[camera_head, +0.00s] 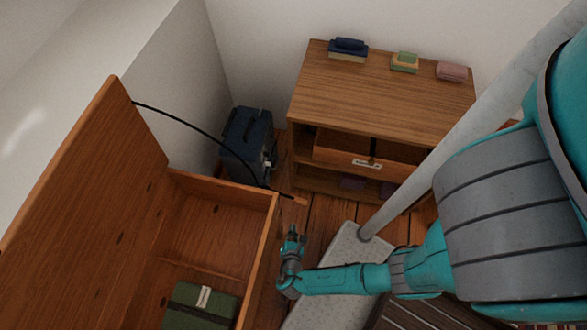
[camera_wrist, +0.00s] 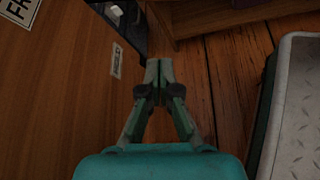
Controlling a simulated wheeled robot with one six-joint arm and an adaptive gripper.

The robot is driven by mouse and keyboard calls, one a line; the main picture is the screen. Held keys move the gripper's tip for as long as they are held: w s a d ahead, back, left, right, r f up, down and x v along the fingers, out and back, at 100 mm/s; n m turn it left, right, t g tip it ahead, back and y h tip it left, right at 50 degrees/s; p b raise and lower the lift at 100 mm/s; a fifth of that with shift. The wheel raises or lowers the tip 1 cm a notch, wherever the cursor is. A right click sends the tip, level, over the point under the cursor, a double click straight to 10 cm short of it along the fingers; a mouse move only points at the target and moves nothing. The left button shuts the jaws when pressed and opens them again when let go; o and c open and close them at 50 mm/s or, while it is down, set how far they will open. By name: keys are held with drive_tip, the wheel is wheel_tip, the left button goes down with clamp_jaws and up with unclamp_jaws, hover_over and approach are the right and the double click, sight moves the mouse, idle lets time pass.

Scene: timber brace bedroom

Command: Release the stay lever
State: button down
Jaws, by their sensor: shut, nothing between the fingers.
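A wooden chest (camera_head: 262,258) stands at the left in the head view with its lid (camera_head: 80,190) raised. A thin black stay (camera_head: 195,129) runs from the lid edge down to the chest's back right corner. A small orange tip (camera_head: 300,201), perhaps the lever, sticks out there. My gripper (camera_head: 293,236) is beside the chest's right wall, nearer the camera than the tip and apart from it. In the wrist view my gripper (camera_wrist: 159,72) is shut and empty. The chest wall (camera_wrist: 60,90) with a small white label (camera_wrist: 117,62) is at its left; no lever is clearly visible there.
A dark blue case (camera_head: 247,143) stands behind the chest. A wooden cabinet (camera_head: 385,85) with a part-open drawer (camera_head: 340,150) is at the back. A grey metal plate (camera_head: 340,255) lies right of my gripper. A strip of plank floor (camera_wrist: 215,95) is clear.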

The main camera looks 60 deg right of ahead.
drive_tip(key=w+d+f, duration=0.1)
drive_tip(key=w+d, duration=0.2)
drive_tip(key=d, duration=0.5)
drive_tip(key=shift+w+d, duration=0.25)
drive_tip(key=shift+d, duration=0.1)
idle(1.1)
idle(0.4)
